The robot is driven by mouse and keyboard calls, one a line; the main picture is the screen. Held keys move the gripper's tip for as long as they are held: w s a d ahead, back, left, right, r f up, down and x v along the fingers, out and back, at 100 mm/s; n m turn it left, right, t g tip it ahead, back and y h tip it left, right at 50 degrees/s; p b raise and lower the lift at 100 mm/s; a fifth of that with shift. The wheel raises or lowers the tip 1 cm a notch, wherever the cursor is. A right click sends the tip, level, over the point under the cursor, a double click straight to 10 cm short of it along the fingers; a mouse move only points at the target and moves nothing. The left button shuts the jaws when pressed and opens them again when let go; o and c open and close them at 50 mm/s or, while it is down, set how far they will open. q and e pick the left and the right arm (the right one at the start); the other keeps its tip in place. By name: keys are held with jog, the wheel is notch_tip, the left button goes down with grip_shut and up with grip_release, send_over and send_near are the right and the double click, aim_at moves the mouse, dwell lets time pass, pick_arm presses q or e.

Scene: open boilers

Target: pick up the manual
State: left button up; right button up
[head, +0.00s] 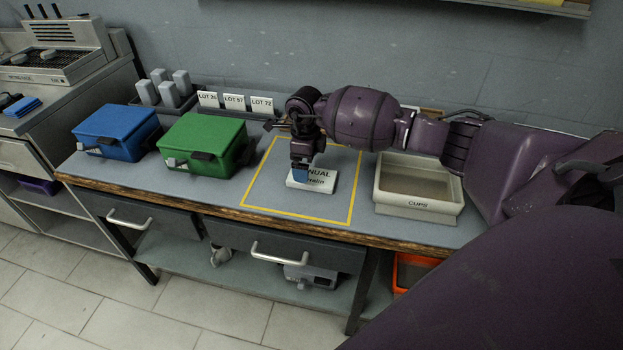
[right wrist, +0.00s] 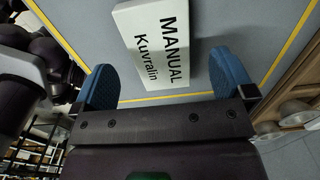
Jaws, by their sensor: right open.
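The manual (head: 320,183) is a small white block marked "MANUAL Kuvralin", lying inside the yellow outlined square on the workbench. My right gripper (head: 303,174) is over it in the head view and hides its left part. In the right wrist view the manual (right wrist: 160,42) lies ahead of and partly between the two blue fingertips of my right gripper (right wrist: 165,78). The jaws are apart and nothing is clamped between them. Whether a finger touches the manual I cannot tell. My left gripper is not in view.
A green box (head: 202,139) and a blue box (head: 115,131) stand left of the yellow square (head: 256,172). A bin marked CUPS (head: 417,205) stands to its right. LOT cards (head: 234,102) stand behind. The square's front part is clear.

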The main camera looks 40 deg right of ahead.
aim_at(312, 179)
notch_tip(312, 179, down, 4)
jog(key=shift+w+a+f, duration=0.1)
jog(key=shift+a+f, duration=0.05)
jog(key=shift+f, duration=0.1)
jog(key=shift+c, duration=0.5)
jog(key=c, duration=0.9)
jog(key=shift+r, duration=0.15)
